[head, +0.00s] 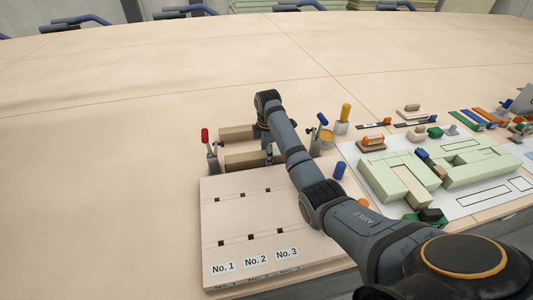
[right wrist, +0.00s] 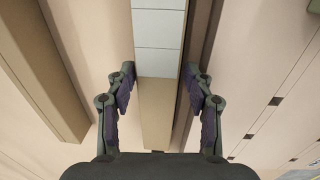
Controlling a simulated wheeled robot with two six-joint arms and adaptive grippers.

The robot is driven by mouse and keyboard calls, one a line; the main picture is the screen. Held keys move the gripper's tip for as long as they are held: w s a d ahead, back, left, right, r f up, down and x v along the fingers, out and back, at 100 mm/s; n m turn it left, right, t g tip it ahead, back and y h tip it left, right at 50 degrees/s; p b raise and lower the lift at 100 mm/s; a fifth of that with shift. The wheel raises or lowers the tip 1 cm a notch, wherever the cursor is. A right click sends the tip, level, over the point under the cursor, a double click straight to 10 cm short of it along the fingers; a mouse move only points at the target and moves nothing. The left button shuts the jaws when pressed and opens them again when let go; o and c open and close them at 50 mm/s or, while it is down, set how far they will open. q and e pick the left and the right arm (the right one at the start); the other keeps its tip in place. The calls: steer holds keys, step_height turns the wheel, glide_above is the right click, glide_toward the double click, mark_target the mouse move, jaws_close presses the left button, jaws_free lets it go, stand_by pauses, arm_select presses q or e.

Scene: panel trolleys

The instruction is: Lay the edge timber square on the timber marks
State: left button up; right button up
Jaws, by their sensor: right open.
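Two tan timbers lie side by side beyond the marked panel in the head view, the far timber (head: 237,132) and the near timber (head: 243,161). My right gripper (head: 267,138) points down at their right ends; my arm partly hides them. In the right wrist view my right gripper (right wrist: 160,75) is open. Its fingers stand on either side of a timber (right wrist: 157,115) with a pale, lined upper stretch, with gaps showing. Another timber (right wrist: 50,70) lies left of it. The pale panel (head: 235,222) bears small dark marks above labels No. 1, No. 2 and No. 3. My left gripper is out of view.
A red-handled clamp (head: 206,140) and a blue-handled clamp (head: 320,125) stand at the timbers' two sides. A yellow-topped bottle (head: 345,113) and a blue cylinder (head: 340,170) stand right of my arm. Green blocks (head: 400,178) crowd a white sheet. The left tabletop is clear.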

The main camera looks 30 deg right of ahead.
step_height(320, 180, up, 12)
steer(key=p, duration=0.4)
steer(key=shift+s+p, duration=0.35)
steer(key=shift+s, duration=0.1)
steer(key=shift+a, duration=0.1)
